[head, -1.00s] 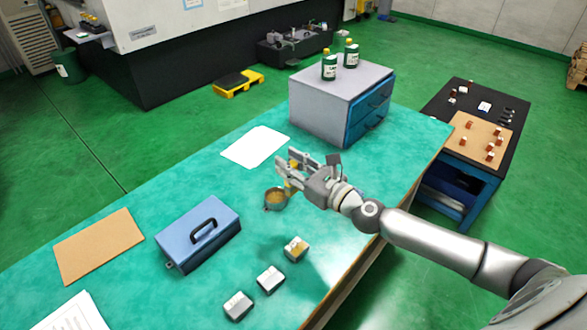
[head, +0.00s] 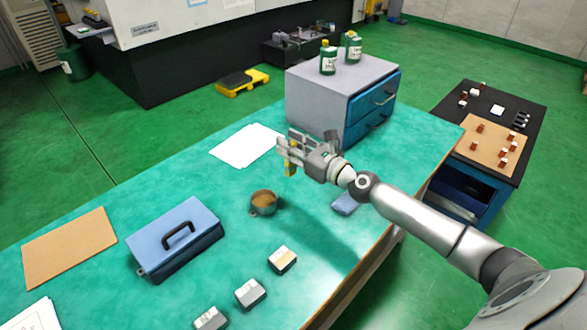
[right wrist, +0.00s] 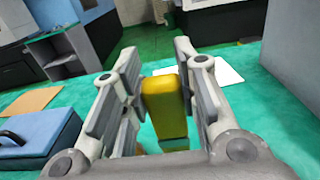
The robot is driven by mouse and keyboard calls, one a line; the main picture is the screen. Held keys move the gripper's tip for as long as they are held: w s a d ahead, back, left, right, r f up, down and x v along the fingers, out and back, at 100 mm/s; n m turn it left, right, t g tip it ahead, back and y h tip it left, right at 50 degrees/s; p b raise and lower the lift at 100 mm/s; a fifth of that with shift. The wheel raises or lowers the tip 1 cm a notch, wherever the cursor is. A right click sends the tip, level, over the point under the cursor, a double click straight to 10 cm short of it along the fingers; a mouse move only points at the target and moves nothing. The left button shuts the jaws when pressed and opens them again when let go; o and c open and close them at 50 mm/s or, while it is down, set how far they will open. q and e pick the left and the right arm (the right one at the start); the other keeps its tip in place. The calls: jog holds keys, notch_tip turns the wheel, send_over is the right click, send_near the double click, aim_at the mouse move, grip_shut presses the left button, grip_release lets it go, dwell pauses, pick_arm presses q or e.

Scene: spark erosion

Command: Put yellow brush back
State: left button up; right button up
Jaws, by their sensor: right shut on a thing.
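My right gripper (head: 286,150) is shut on the yellow brush (head: 291,169) and holds it above the green table, in front of the grey and blue drawer cabinet. In the right wrist view the yellow brush (right wrist: 166,102) stands upright between the two fingers (right wrist: 160,85); its lower end is hidden behind the gripper body. My left gripper is not in view.
A blue box (head: 176,240) with a black handle and several small grey blocks (head: 250,293) stand at the front. White paper (head: 240,148) lies left of the drawer cabinet (head: 330,100). A small blue item (head: 344,203) lies under my right arm. A brown board (head: 68,247) lies far left.

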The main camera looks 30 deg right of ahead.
jog(key=f+b, duration=0.1)
jog(key=w+d+f, duration=0.1)
jog(key=shift+w+f+b, duration=0.2)
jog(key=shift+f+b, duration=0.1)
jog(key=shift+b, duration=0.05)
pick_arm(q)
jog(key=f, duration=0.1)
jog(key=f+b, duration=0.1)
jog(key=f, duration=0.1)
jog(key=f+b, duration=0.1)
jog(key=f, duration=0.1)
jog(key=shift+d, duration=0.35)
pick_arm(e)
jog(key=f, duration=0.1)
jog(key=w+f, duration=0.1)
jog(key=f, duration=0.1)
jog(key=d+f, duration=0.1)
jog(key=shift+w+d+f, duration=0.1)
jog(key=shift+w+f, duration=0.1)
jog(key=shift+f, duration=0.1)
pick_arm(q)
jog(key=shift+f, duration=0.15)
pick_arm(e)
jog(key=shift+f+b, duration=0.2)
jog(key=shift+b, duration=0.2)
jog(key=o, duration=1)
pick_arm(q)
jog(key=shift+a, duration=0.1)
pick_arm(e)
jog(key=shift+r, duration=0.15)
